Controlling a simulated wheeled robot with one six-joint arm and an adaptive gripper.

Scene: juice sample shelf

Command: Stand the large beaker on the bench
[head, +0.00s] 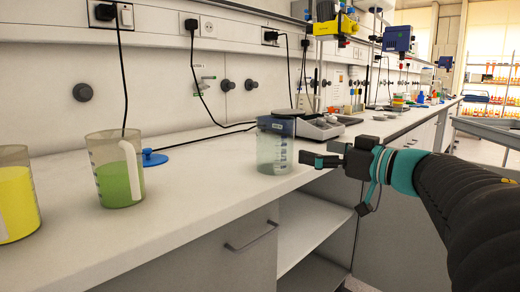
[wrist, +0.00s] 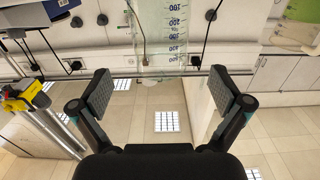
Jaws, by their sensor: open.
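A clear graduated beaker (head: 275,148), the likely large beaker, appears upright on the white bench (head: 215,195), close to its front edge. Smaller or larger than the other beakers, I cannot tell. My gripper (head: 318,159) is open and empty just right of this beaker, on its front side. In the wrist view the graduated beaker (wrist: 162,38) lies beyond the open fingers of my gripper (wrist: 168,92), roughly centred between them and apparently apart from them. That view is upside down and cuts off part of the beaker.
A handled beaker with green liquid (head: 120,178) and one with yellow liquid (head: 15,200) stand at the left. A blue round object (head: 151,158) lies behind them. A balance (head: 320,128) stands behind the clear beaker. Bare bench lies between the green and clear beakers.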

